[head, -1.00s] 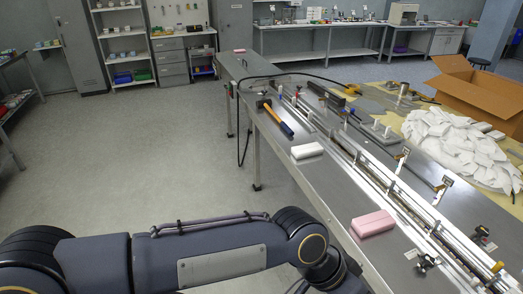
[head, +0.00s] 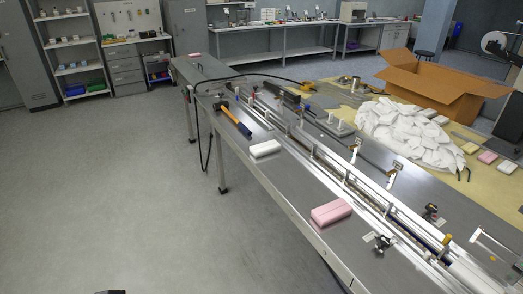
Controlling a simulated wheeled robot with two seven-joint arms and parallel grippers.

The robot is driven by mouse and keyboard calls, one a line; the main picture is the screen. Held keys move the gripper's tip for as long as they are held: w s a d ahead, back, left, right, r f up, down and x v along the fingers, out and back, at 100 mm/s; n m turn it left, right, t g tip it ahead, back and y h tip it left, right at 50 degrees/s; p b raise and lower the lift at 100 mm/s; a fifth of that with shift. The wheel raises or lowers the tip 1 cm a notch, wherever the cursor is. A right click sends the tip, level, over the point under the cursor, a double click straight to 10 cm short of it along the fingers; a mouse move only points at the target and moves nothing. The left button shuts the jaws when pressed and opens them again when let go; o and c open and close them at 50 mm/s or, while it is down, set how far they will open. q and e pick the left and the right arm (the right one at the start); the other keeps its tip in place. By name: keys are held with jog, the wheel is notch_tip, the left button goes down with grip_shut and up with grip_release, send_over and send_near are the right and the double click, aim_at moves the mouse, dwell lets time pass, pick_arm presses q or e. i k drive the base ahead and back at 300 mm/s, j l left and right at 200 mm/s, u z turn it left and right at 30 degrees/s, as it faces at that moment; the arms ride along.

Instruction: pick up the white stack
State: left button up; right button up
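A small white stack (head: 265,148) lies on the grey metal top of the flow wrapper table (head: 292,192), near its left edge and beside the long rail. A pink stack (head: 331,212) lies on the same top, closer to me. Nothing touches the white stack. Neither gripper shows in the head view. Only a small dark piece, likely part of my arm, shows at the bottom edge.
A hammer (head: 234,119) lies beyond the white stack. The long guide rail (head: 318,154) runs along its right side. A pile of white packs (head: 410,133) and an open cardboard box (head: 443,85) are at the right. The floor (head: 110,190) left of the table is clear.

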aim_at(259, 150)
jog(key=i+j+z, duration=0.15)
jog(key=i+j, duration=0.2)
jog(key=i+j+z, duration=0.2)
jog(key=i+j, duration=0.15)
jog(key=i, duration=0.2)
jog(key=i+j+z, duration=0.15)
jog(key=i+j, duration=0.25)
jog(key=i+j+z, duration=0.2)
jog(key=i+j, duration=0.15)
jog(key=j, duration=0.2)
jog(key=i+j+z, duration=0.15)
jog(key=i+j, duration=0.2)
jog(key=j, duration=0.2)
